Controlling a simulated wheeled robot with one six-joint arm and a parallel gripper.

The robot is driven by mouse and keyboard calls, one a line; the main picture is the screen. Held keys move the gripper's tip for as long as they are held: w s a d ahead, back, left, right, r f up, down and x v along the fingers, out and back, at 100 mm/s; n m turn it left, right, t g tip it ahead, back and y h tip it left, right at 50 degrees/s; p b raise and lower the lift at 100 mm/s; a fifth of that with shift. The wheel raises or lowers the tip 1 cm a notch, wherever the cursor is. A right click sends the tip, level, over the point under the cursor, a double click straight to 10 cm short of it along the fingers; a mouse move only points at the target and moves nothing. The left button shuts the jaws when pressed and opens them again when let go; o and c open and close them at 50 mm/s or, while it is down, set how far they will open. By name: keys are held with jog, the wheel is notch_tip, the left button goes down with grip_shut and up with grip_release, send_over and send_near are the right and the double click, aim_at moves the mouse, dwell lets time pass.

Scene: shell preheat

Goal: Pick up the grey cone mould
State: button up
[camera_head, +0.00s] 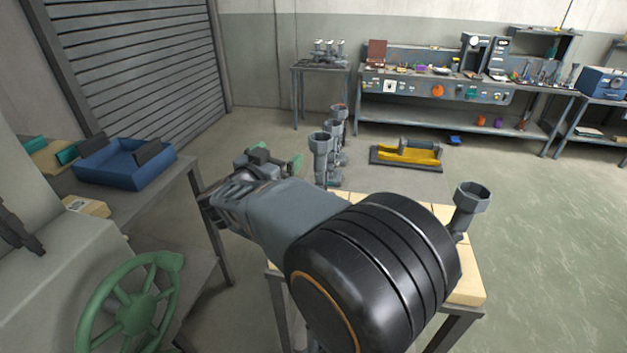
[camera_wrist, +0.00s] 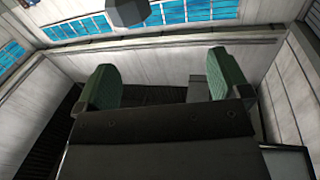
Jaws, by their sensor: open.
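No thing in view can be picked out for sure as the grey cone mould. Grey cup-topped posts (camera_head: 320,150) stand behind my arm, and another grey cup-topped post (camera_head: 470,198) stands on the wooden-topped table at right. My gripper (camera_head: 277,158) is open, raised left of the group of posts. Its green-padded fingers stand wide apart in the wrist view (camera_wrist: 165,82), with nothing between them. The wrist view looks towards walls and blue windows. My arm hides much of the wooden-topped table.
A blue tray (camera_head: 112,174) lies on the left bench, above a green handwheel (camera_head: 133,312). A yellow trough (camera_head: 408,155) lies low on a dark base. A cluttered workbench (camera_head: 440,90) and a small table (camera_head: 300,68) stand at the back. The green floor at right is clear.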

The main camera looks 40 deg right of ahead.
jog(key=s+d+m+g, duration=0.1)
jog(key=g, duration=0.2)
send_near(321, 137)
jog(key=s+d, duration=0.1)
jog(key=shift+m+h, duration=0.3)
jog(key=shift+h, duration=0.1)
jog(key=shift+w+d+r+p, duration=0.15)
jog(key=shift+d+p, duration=0.3)
jog(key=shift+d, duration=1.25)
jog(key=shift+w+d+r+p, duration=0.1)
jog(key=shift+w+d+p, duration=0.25)
jog(key=shift+d, duration=1.35)
jog(key=shift+s, duration=0.1)
jog(key=c, duration=1.5)
jog(key=shift+c, duration=0.6)
jog(key=shift+r, duration=0.15)
